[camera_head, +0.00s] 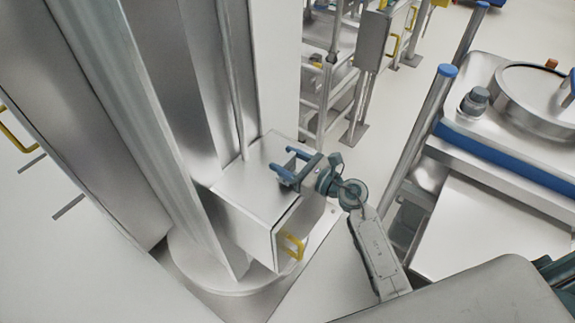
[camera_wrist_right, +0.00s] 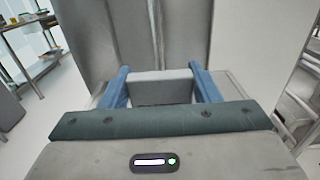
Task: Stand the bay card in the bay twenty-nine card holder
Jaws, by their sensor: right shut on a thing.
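My right gripper (camera_head: 289,163) has blue fingers and is over the top of a metal cabinet box (camera_head: 240,187) at the foot of the column. In the right wrist view its two fingers (camera_wrist_right: 162,84) are apart, one on each side of a plain grey, flat-faced thing (camera_wrist_right: 163,92). The gripper is shut on this thing. I cannot tell whether it is the bay card; no marking shows on it. In the head view the held thing cannot be made out. I cannot make out a bay twenty-nine card holder. My left gripper is not in view.
A tall metal column (camera_head: 180,110) rises behind the box. A yellow handle (camera_head: 290,247) is on the box's front. A machine with a blue rail (camera_head: 510,155) and a blue-capped post (camera_head: 425,130) stands at the right. Open floor shows between them.

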